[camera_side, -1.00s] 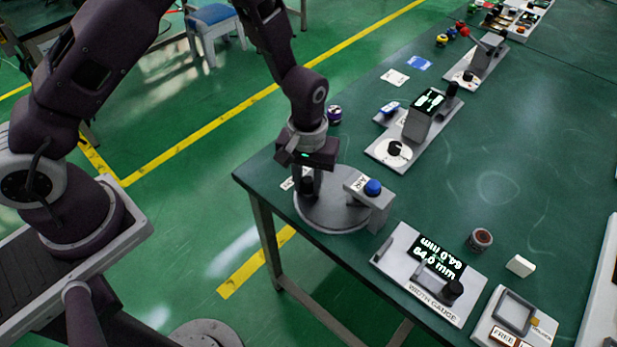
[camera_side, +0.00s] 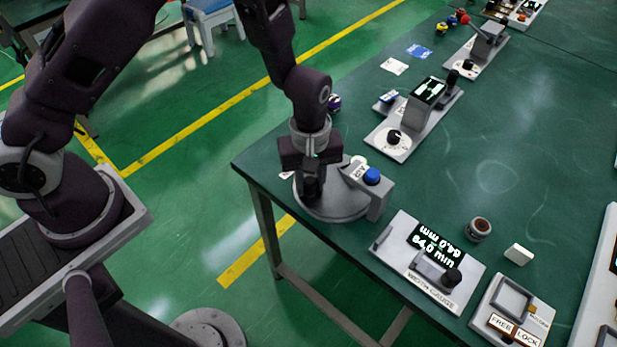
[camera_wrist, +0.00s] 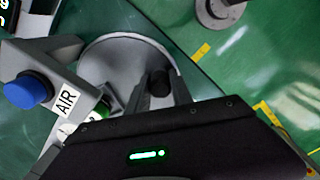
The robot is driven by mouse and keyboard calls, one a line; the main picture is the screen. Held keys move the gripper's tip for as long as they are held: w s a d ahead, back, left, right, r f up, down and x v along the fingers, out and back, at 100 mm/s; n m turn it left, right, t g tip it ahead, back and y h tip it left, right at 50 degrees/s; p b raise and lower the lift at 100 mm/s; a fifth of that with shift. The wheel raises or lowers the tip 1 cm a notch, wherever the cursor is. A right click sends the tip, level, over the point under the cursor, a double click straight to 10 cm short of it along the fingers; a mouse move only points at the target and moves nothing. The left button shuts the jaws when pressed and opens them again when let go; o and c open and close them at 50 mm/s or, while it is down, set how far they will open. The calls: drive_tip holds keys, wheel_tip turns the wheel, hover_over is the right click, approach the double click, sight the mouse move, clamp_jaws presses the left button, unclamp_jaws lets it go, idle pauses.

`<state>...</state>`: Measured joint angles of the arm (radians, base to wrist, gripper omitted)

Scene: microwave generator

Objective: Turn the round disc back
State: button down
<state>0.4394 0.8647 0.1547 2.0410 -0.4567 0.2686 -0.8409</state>
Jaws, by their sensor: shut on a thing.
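The round grey disc (camera_side: 338,210) lies at the near left corner of the green table. It also shows in the wrist view (camera_wrist: 112,55), with a dark upright knob (camera_wrist: 159,82) near its rim. My gripper (camera_side: 312,184) points down over the disc's left part and is shut on this knob. In the wrist view the two fingers (camera_wrist: 162,95) stand on either side of the knob. In the side view the fingers mostly hide the knob.
A grey bracket with an AIR label (camera_side: 361,171) and a blue button (camera_side: 372,176) stands against the disc's right side. A FREE/LOCK fixture (camera_side: 483,314) is at the front right. The table's edge runs close by the disc.

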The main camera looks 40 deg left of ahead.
drive_tip(key=shift+s+d+r+n, duration=0.1)
drive_tip(key=shift+d+n, duration=0.55)
drive_tip(key=shift+n, duration=0.45)
drive_tip(key=shift+s+d+n, duration=0.1)
drive_tip(key=shift+d+n, duration=0.5)
drive_tip(key=shift+n, duration=0.5)
drive_tip(key=shift+d, duration=0.1)
drive_tip(key=c, duration=1.1)
unclamp_jaws()
drive_tip(key=shift+c, duration=0.2)
wheel_tip(320, 180, up, 7)
